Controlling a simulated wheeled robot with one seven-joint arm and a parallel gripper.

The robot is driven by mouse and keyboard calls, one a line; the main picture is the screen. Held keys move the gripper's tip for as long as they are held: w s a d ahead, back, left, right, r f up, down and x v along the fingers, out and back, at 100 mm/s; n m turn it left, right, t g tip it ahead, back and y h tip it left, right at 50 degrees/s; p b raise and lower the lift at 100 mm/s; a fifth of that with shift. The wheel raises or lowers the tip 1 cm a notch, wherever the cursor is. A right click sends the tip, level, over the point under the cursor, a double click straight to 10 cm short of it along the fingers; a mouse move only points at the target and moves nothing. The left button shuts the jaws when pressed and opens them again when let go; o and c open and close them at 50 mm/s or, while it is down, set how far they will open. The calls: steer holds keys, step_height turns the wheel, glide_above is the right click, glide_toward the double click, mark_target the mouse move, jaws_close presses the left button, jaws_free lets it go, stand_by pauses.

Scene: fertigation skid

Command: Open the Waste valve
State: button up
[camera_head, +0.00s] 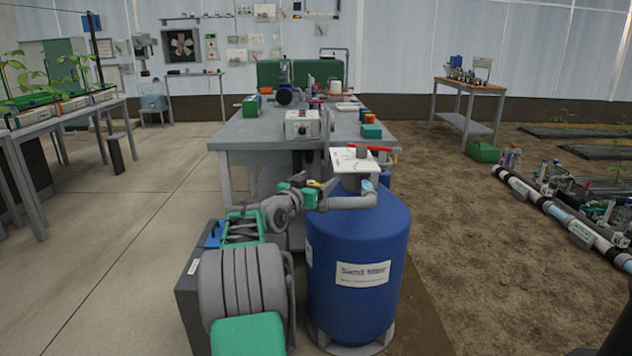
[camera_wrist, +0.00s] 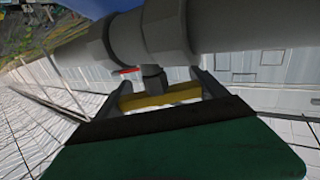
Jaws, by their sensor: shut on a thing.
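A valve with a yellow lever handle (camera_wrist: 160,96) fills the middle of the wrist view. The handle hangs on a short grey stem (camera_wrist: 154,78) below a thick grey pipe (camera_wrist: 240,25) with hex fittings. The handle lies roughly in line with the pipe in this view. My gripper (camera_wrist: 162,84) is shut on the handle, one dark finger at each end of it. No valve label is readable. In the head view the grey pipework (camera_head: 348,202) sits by the top of the blue sand filter tank (camera_head: 357,245), with a small yellow part (camera_head: 316,184) at the valves.
A white panel (camera_head: 350,160) is above the tank. Concrete floor (camera_head: 130,240) is clear at left. Pipes (camera_head: 560,215) lie on the soil at right.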

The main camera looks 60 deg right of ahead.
steer(key=c, duration=0.4)
steer(key=shift+n+t, duration=0.3)
steer(key=shift+t, duration=0.2)
steer(key=n+t, duration=0.2)
steer(key=t, duration=0.1)
steer(key=n+t, duration=0.1)
steer(key=shift+w+t+y, duration=0.3)
steer(key=shift+t+y, duration=0.1)
steer(key=shift+w+a+n+t+y, duration=0.1)
steer(key=shift+w+n+t+y, duration=0.2)
steer(key=shift+n+t, duration=0.4)
steer(key=shift+w+a+n+t+y, duration=0.15)
steer(key=shift+n+t+y, duration=0.3)
steer(key=shift+t, duration=0.45)
steer(key=o, duration=1.3)
